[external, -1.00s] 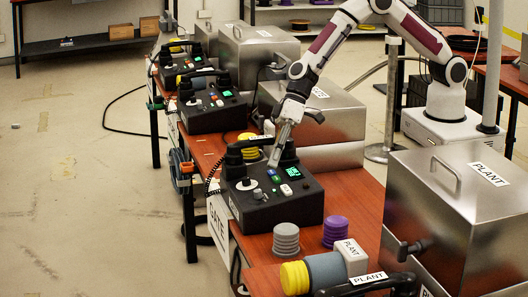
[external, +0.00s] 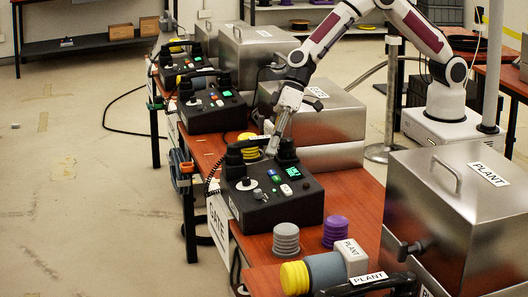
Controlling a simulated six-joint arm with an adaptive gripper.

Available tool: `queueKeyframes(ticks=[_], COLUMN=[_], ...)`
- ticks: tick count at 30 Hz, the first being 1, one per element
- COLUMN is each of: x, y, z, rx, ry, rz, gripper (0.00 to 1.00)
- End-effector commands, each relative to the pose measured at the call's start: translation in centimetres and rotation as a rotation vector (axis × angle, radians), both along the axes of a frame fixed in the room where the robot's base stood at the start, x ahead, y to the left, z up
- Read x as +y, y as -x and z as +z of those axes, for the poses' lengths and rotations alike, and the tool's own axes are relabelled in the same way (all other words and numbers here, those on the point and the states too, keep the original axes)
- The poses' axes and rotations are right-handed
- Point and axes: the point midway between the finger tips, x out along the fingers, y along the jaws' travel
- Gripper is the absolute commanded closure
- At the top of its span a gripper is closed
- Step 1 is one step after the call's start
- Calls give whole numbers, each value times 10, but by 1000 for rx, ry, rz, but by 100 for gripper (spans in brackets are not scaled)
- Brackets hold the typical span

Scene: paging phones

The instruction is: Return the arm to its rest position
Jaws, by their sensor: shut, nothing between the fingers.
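My gripper (external: 273,152) is shut and empty, pointing down. The tips look a little above the panel; the exact gap is hard to tell. My arm reaches in from the right. Two more black phones, a middle one (external: 214,108) and a far one (external: 185,68), sit further back along the table.
Metal boxes (external: 465,205) line the right side of the wooden table (external: 358,195). Grey (external: 286,238), purple (external: 336,232) and yellow (external: 294,278) ribbed pieces sit in front of the near phone. A metal post (external: 390,95) stands behind the table. The floor at left is open.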

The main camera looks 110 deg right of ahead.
Motion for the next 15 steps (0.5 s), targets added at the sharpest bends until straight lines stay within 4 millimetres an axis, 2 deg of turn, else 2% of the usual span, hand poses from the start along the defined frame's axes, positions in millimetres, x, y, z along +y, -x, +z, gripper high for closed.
queueKeyframes(ticks=[11,15], x=[2,5], y=[2,15], z=[0,-8], rx=[18,69], ry=[-19,-33], rz=[-20,-19], gripper=[100,100])
